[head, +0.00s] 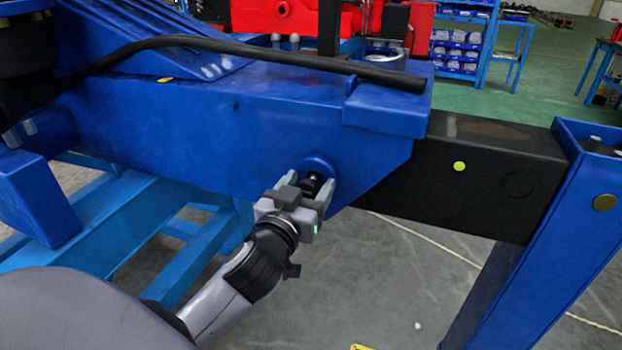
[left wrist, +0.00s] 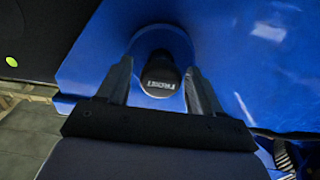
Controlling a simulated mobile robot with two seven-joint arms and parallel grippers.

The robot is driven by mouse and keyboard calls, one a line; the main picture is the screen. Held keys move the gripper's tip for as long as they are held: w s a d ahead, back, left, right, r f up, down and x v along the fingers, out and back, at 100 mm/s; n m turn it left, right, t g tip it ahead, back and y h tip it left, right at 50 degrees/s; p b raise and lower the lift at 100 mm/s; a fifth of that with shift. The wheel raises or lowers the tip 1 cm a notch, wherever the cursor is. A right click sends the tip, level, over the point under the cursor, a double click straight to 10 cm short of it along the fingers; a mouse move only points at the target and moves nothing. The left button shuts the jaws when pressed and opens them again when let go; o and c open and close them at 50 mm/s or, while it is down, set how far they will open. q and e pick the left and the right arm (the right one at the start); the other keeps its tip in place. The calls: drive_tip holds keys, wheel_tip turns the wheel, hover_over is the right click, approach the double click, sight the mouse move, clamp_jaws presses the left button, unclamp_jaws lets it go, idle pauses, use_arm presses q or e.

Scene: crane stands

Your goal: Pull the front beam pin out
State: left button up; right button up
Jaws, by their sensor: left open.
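The front beam pin (head: 311,184) is a dark knob set in a round blue boss on the side of the blue beam housing (head: 215,135). In the left wrist view the pin (left wrist: 160,75) shows its black end with white lettering, which seems to read "FRONT". My left gripper (head: 316,186) is at the boss, with one finger on each side of the pin. In the left wrist view the open fingers (left wrist: 160,85) flank the pin with gaps visible on both sides. My right gripper is not in view.
A black beam (head: 480,175) extends from the blue housing to a blue upright leg (head: 545,240) at the right. A black hose (head: 240,52) lies over the housing. Blue shelving with bins (head: 460,40) stands far behind. Grey floor (head: 400,280) is open below the beam.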

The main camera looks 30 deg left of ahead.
use_arm(q)
drive_tip(key=shift+x, duration=0.85)
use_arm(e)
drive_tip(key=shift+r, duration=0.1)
